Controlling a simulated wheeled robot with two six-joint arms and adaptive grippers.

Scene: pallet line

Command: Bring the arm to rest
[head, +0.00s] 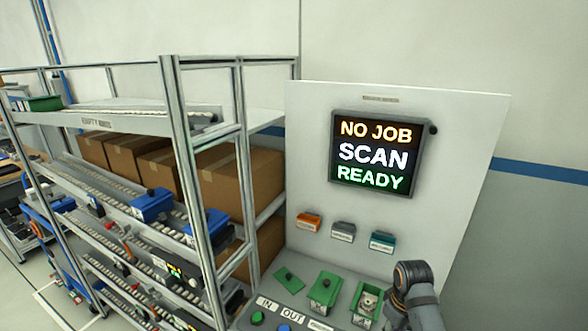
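Part of my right arm (418,296) shows at the bottom right, in front of the station's lower shelf. Only a dark, rounded joint and a grey link show. Its gripper cannot be made out. My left arm and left gripper are not in view. A screen (375,153) on the white panel (460,125) reads "NO JOB SCAN READY". Below it are an orange bin (309,222), a grey bin (343,230) and a teal bin (382,241), each labelled.
Green trays (325,288) stand beside my arm; the right one (366,303) holds something small. In front are IN and OUT labels with a green button (257,318) and a blue button (283,327). A metal flow rack (181,140) with cardboard boxes (239,182) stands left.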

